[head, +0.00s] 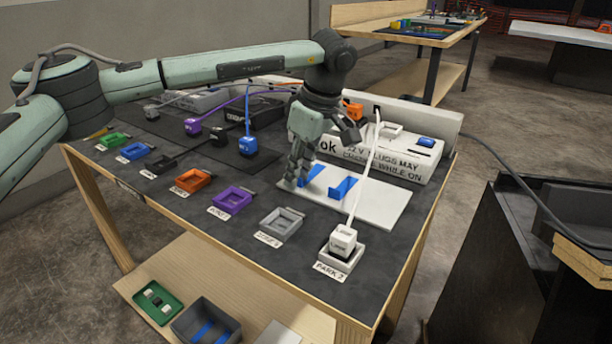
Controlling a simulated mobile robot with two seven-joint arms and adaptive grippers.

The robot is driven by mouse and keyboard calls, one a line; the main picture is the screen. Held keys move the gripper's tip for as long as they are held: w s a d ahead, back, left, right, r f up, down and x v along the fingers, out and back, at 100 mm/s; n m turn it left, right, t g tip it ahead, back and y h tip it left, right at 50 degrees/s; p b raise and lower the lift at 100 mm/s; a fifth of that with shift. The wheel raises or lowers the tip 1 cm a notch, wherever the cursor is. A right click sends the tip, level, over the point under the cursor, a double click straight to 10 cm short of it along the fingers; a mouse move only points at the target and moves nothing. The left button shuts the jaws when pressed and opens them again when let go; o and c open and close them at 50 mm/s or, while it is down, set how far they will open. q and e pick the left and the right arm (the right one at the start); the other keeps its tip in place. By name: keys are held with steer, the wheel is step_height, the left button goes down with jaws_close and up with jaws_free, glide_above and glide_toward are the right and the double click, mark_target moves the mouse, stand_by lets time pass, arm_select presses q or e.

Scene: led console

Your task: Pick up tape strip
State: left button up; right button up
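Two blue tape strips lie on a white board near the middle of the console table in the head view. One strip (313,175) is right beside my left gripper's fingers, and the other (342,188) is a little to the right. Both look bent, with part standing up. My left gripper (296,184) points down at the left end of the white board (378,206). Its fingertips are close to the nearer strip, but I cannot tell whether they touch it or how far apart they are. My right gripper is not in view.
A white plug (343,241) sits in the PARK 2 holder, its cable rising past the strips. A white labelled box (385,158) stands behind the board. Purple (231,200) and grey (281,224) holders line the front. A blue plug (248,146) stands left of the gripper.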

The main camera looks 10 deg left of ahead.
arm_select(q)
jaws_close()
steer(key=shift+r, duration=0.15)
steer(key=shift+r, duration=0.2)
step_height(320, 180, up, 3)
steer(key=shift+r+b, duration=0.2)
steer(key=shift+b, duration=0.15)
steer(key=s+a+r+p, duration=0.2)
steer(key=s+a+r, duration=0.4)
steer(key=s+r, duration=0.3)
step_height(320, 180, up, 2)
steer(key=shift+s+a, duration=0.25)
steer(key=shift+a, duration=0.1)
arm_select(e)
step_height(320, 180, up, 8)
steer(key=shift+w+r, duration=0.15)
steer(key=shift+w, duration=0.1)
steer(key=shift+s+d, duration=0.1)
